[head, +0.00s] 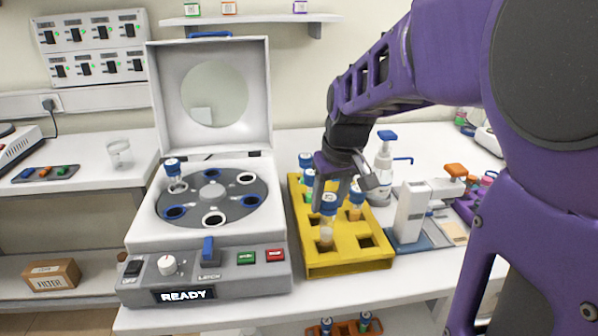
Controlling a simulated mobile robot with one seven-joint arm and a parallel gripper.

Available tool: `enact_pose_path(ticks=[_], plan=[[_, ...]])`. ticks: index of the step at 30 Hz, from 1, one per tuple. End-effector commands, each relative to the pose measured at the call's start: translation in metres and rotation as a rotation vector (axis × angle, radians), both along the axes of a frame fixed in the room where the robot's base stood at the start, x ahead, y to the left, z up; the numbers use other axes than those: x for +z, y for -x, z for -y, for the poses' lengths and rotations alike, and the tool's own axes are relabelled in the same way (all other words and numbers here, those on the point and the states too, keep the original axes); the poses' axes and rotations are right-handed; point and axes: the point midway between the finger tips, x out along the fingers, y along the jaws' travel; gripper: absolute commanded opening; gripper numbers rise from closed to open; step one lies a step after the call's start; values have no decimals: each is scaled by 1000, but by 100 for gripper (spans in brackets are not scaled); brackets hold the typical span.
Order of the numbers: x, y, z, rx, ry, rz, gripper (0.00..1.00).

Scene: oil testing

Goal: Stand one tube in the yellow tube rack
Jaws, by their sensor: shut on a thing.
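The yellow tube rack (350,262) stands on the white bench right of the centrifuge. Blue-capped tubes (306,163) also stand along the rack's left side, partly hidden by my gripper. The front-right hole (367,241) looks empty.
The centrifuge (205,262) has its lid up, one blue-capped tube (174,172) in its rotor and a "READY" display. An orange rack (345,327) with tubes sits below the bench's front edge.

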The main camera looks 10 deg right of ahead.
Motion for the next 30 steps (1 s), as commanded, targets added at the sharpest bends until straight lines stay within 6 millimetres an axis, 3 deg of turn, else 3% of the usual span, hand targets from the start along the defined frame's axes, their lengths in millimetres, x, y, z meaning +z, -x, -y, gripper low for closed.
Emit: enact_pose_path(ticks=[30], plan=[[-18,0,0,0,0,0,0]])
